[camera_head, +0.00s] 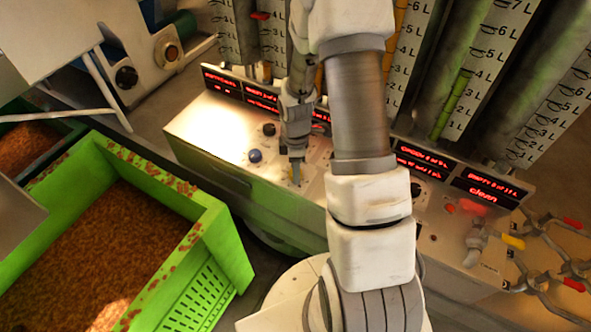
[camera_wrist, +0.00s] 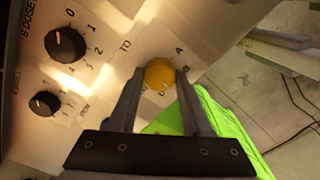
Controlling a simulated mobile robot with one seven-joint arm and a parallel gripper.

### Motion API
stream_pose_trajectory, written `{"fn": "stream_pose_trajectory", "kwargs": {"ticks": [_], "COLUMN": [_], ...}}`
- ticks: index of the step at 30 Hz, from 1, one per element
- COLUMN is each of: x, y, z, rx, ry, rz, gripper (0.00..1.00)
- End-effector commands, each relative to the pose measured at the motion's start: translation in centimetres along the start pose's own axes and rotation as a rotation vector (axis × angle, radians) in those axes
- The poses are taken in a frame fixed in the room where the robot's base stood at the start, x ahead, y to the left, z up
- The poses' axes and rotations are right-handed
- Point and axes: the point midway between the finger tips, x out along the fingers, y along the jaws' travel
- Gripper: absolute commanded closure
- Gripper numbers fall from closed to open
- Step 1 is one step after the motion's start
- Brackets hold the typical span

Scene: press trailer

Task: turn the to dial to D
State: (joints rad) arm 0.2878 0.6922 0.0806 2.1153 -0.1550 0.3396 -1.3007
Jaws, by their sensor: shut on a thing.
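The yellow "TO" dial (camera_wrist: 159,73) sits on the pale panel in the wrist view, between the two fingers of my gripper (camera_wrist: 156,78). The fingers are shut on it, one on each side. The label "TO" is printed to its left, "A" to its upper right and a letter like "B" to its right. Smaller letters below it are partly covered and hard to read. Which letter the dial points to cannot be told. In the head view my gripper (camera_head: 295,176) reaches down to the panel, and the dial is mostly hidden behind it.
A large black dose knob (camera_wrist: 65,45) and a smaller black knob (camera_wrist: 44,103) lie left of the dial. A green crate (camera_head: 217,250) of brown granules stands at left. Red displays (camera_head: 222,82) line the panel's back.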

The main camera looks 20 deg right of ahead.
Motion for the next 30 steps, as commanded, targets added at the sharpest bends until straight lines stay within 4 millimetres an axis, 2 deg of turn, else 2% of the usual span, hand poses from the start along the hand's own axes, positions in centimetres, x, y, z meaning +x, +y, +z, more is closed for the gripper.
{"fn": "stream_pose_trajectory", "kwargs": {"ticks": [18,30], "x": [0.1,-0.02], "y": [0.03,0.02], "z": [0.04,0.09], "rx": [0.476,0.59], "ry": [0.0,-0.001], "rz": [0.001,0.001], "gripper": [1.0,1.0]}}
